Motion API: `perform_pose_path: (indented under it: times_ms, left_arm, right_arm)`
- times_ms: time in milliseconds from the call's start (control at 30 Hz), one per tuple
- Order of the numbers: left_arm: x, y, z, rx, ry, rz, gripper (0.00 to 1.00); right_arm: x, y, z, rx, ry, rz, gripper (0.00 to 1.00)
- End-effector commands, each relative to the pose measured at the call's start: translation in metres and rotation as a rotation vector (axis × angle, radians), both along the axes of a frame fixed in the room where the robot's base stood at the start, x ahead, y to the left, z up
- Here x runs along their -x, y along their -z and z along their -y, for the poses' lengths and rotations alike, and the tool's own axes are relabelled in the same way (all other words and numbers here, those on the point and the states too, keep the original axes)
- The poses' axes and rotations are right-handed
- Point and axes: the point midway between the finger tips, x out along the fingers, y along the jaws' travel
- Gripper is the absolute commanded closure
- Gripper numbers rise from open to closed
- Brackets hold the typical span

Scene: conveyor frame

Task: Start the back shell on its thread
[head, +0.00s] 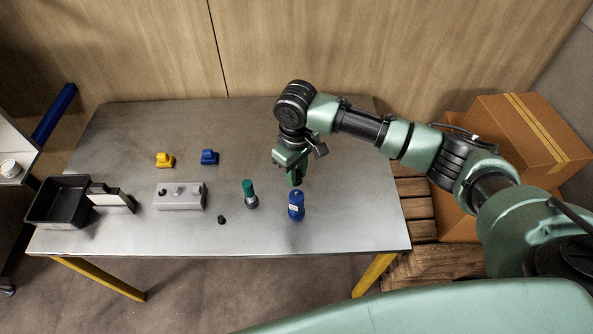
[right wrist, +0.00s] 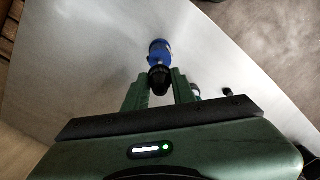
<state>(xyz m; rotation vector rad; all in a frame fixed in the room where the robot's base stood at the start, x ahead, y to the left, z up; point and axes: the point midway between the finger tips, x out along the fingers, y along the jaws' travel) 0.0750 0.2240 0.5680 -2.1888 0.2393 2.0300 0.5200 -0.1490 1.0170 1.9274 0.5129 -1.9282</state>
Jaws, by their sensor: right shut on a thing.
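A blue cylindrical connector (head: 296,208) with a small pale label stands at the right part of the table, directly under my right gripper (head: 296,180). In the right wrist view the gripper (right wrist: 158,88) is shut on a dark round piece, which looks like the back shell (right wrist: 158,79). This piece lines up with the end of the blue connector (right wrist: 160,52). I cannot tell whether they touch or whether threads are engaged. My left gripper is not in view.
A green-topped connector (head: 248,189) stands just left, with a small black piece (head: 221,220) near it. Further left are a grey block (head: 167,203), a white-and-black stand (head: 109,199) and a black tray (head: 70,221). Yellow (head: 165,160) and blue (head: 209,157) clamp-like parts sit behind.

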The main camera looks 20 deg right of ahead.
Motion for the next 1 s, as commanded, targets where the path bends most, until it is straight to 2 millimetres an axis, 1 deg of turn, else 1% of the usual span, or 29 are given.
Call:
perform_pose_path:
  times_ms: [167,200,300,500,600,667,1000]
  left_arm:
    - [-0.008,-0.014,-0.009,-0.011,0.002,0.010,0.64]
    - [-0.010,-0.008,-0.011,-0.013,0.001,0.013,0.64]
    - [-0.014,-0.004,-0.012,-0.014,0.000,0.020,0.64]
    - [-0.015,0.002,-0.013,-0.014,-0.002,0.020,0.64]
    - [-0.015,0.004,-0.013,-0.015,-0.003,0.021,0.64]
    - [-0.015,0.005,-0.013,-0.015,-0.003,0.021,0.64]
    - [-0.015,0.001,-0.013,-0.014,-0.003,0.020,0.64]
  right_arm:
    - [0.002,-0.003,0.000,0.002,-0.013,-0.001,1.00]
    - [0.002,0.005,0.000,0.002,-0.013,-0.002,1.00]
    - [0.002,0.016,0.000,0.001,-0.012,-0.002,1.00]
    - [0.002,0.037,0.001,0.001,-0.012,-0.002,1.00]
    - [0.001,0.044,0.000,0.000,-0.012,-0.001,1.00]
    - [0.001,0.046,0.000,0.000,-0.012,0.000,1.00]
    - [0.001,0.044,0.001,0.001,-0.013,0.000,1.00]
